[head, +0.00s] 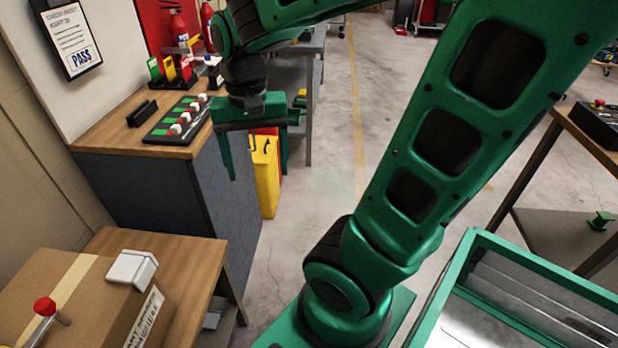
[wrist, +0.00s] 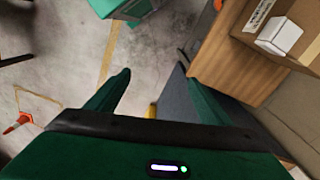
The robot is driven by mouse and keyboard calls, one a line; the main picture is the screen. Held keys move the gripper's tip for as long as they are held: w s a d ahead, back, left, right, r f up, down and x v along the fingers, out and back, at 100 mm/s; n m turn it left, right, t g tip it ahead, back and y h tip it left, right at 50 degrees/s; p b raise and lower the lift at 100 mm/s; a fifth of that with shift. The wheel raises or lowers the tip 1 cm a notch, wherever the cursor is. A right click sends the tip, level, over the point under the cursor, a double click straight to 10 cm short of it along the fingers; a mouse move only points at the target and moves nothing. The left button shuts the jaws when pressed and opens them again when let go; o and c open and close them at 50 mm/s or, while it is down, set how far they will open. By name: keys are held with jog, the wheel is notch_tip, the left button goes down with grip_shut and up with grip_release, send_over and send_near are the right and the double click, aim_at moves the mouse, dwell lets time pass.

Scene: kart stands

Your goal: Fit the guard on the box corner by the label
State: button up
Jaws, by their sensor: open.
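A brown cardboard box (head: 50,285) with a tape strip stands on a small wooden table at the lower left. A white guard (head: 132,268) sits at the box's top corner, above the printed white label (head: 146,318) on its side. The guard (wrist: 280,36) and the label (wrist: 259,14) also show in the wrist view. I cannot tell whether the guard is fully seated. My gripper (head: 258,172) is open and empty, up and to the right of the box and well apart from the guard. Its two fingers (wrist: 154,72) stand spread in the wrist view.
A blue-grey bench (head: 160,195) with a switch panel (head: 178,120) stands behind the small table (head: 205,255). A green-edged tray (head: 470,260) is at the lower right. An orange cone (wrist: 18,122) stands on the open floor.

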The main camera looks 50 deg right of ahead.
jog(key=s+d+f+n, duration=0.1)
jog(key=s+d+f, duration=0.1)
jog(key=s+d, duration=0.4)
jog(key=s, duration=0.4)
jog(key=shift+s+f+n, duration=0.15)
jog(key=shift+s+n, duration=0.2)
jog(key=shift+n, duration=0.05)
jog(key=shift+d, duration=0.1)
jog(key=shift+w+f, duration=0.25)
jog(key=shift+w, duration=0.4)
jog(key=shift+c, duration=0.3)
